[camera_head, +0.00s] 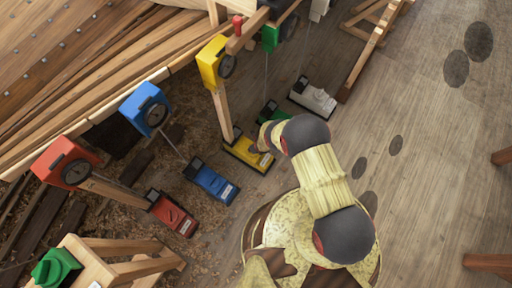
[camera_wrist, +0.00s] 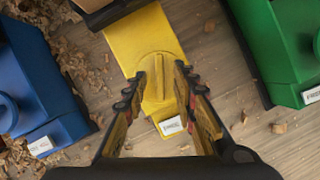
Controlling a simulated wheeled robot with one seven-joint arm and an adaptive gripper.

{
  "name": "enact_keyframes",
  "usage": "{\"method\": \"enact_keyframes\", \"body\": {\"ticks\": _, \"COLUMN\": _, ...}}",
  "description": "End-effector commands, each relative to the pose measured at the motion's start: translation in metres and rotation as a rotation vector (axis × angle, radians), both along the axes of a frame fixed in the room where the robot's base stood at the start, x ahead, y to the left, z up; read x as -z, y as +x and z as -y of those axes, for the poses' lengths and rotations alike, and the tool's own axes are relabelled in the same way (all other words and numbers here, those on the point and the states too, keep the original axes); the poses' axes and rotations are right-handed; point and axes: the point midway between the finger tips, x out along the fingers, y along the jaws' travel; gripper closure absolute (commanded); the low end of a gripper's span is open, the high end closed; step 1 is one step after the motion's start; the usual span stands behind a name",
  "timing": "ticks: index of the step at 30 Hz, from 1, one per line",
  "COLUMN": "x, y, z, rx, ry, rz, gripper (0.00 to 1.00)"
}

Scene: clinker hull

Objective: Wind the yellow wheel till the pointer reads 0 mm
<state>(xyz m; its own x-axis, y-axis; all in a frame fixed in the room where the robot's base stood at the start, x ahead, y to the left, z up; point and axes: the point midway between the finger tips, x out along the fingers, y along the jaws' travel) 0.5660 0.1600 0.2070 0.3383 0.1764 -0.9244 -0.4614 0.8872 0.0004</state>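The yellow jack's base (camera_head: 240,152) lies on the floor, under a wooden post that rises to a yellow block (camera_head: 209,62) with a dark round dial. In the wrist view, the yellow wheel (camera_wrist: 157,66) is a round disc with a raised bar across it, on top of the yellow base (camera_wrist: 145,27). My gripper (camera_wrist: 160,76) is open, with one finger on each side of the bar; I cannot tell whether they touch it. A small white label (camera_wrist: 171,126) sits on the base's near end, unreadable. In the head view my arm partly hides the wheel. I cannot make out a pointer or its reading.
A blue base (camera_head: 213,184) stands left of the yellow one and a green base (camera_wrist: 282,48) right of it. A red base (camera_head: 172,214) and a grey one (camera_head: 313,98) are farther out. The planked hull (camera_head: 60,60) fills the upper left. Open floor (camera_head: 440,150) lies right.

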Motion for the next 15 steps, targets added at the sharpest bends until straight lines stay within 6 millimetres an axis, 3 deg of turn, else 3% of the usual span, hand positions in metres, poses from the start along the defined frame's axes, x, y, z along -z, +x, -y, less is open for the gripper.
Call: {"method": "enact_keyframes", "body": {"ticks": 15, "x": -0.051, "y": -0.017, "z": 0.009, "rx": 0.001, "ry": 0.000, "rz": 0.002, "gripper": 0.73}}
